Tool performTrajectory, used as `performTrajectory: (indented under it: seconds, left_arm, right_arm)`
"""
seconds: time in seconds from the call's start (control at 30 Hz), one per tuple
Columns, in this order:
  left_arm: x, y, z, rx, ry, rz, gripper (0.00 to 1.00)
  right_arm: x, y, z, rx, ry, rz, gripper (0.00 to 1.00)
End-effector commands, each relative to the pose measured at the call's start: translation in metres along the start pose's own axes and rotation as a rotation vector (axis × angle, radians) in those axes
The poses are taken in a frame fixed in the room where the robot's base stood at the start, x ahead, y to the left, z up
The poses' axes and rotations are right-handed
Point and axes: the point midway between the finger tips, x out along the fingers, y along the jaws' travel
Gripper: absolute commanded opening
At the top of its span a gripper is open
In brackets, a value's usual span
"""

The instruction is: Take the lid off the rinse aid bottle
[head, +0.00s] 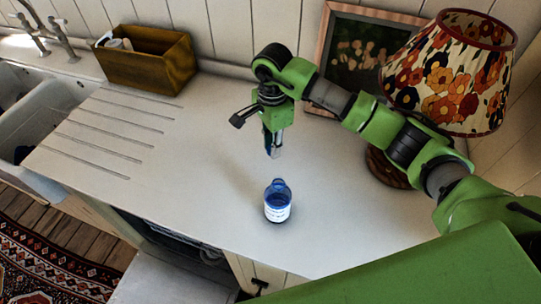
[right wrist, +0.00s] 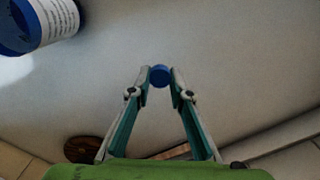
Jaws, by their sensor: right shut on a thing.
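The rinse aid bottle (head: 277,205), blue with a white label, stands upright on the pale counter near its front edge. Part of it also shows at the top left of the right wrist view (right wrist: 58,20). My right gripper (head: 274,153) is above the counter, behind the bottle and apart from it. In the right wrist view its fingertips are shut on a small round blue lid (right wrist: 160,75). The lid cannot be made out in the head view. My left gripper is not in view.
A lamp with a floral shade (head: 447,72) and a framed picture (head: 325,55) stand at the back right. A wooden box (head: 150,65) is at the back left, beside the sink (head: 40,110). The counter (head: 190,190) around the bottle is clear.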

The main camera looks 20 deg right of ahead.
Motion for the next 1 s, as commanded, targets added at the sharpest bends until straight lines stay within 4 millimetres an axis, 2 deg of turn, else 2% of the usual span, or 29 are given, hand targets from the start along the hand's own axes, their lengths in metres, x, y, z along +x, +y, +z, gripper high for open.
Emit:
performTrajectory:
  seconds: [0.2,0.3,0.57,0.7,0.73,0.77,0.8,1.0]
  left_arm:
    - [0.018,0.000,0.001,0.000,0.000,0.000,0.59]
    - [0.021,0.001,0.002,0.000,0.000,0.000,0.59]
    - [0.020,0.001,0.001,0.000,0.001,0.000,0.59]
    - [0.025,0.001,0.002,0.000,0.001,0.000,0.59]
    - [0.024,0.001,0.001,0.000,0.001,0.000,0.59]
    - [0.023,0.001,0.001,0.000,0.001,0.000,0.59]
    - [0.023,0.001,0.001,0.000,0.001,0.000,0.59]
    - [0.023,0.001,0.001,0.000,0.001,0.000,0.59]
  right_arm:
    - [0.036,0.001,0.007,-0.008,-0.003,0.002,0.00]
    - [0.046,0.002,0.008,-0.011,-0.002,0.001,0.00]
    - [0.046,0.001,0.008,-0.011,-0.001,0.000,0.00]
    - [0.050,0.001,0.008,-0.011,0.000,0.000,0.00]
    - [0.049,0.001,0.008,-0.011,0.000,0.000,0.24]
    - [0.048,0.001,0.008,-0.011,0.000,0.000,0.32]
    - [0.048,0.001,0.008,-0.011,0.000,0.000,0.36]
    - [0.048,0.001,0.008,-0.011,-0.001,0.000,0.36]
